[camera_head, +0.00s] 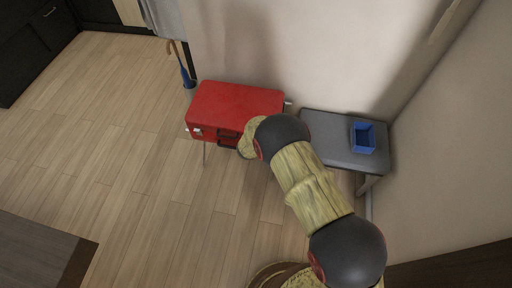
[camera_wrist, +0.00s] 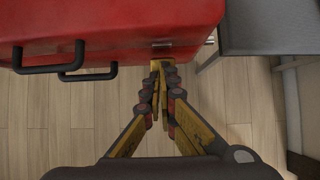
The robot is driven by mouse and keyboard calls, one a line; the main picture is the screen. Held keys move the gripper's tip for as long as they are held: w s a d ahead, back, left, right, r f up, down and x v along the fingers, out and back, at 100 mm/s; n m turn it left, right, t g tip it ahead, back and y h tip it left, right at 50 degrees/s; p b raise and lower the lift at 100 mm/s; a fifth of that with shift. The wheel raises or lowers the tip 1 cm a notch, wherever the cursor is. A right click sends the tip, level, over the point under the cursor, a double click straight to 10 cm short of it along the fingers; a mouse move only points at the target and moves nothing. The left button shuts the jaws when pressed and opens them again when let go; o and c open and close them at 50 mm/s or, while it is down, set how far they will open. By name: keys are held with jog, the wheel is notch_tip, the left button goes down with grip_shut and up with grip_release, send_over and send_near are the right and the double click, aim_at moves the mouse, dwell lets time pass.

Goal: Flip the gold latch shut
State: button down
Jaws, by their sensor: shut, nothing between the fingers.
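A red case (camera_head: 235,102) stands by the wall, lid down; its front also shows in the wrist view (camera_wrist: 110,20). A small metal latch piece (camera_wrist: 162,44) sits on the case's front, just beyond my fingertips; its colour and whether it is flipped are hard to tell. Another metal fitting (camera_head: 196,131) shows at the front left. My gripper (camera_wrist: 163,66) is shut and empty, its tips close to the case front just below the latch piece. I cannot tell whether they touch. In the head view my arm hides the gripper and the case's front right.
Dark handles (camera_wrist: 65,64) stick out from the case front, left of my gripper. A grey bench (camera_head: 330,135) stands right of the case with a blue open box (camera_head: 363,138) on it. A blue umbrella (camera_head: 184,70) stands behind left. Wooden floor in front is clear.

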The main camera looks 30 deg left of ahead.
jog(key=shift+r, duration=0.15)
jog(key=shift+r+p, duration=0.45)
jog(key=shift+r, duration=0.25)
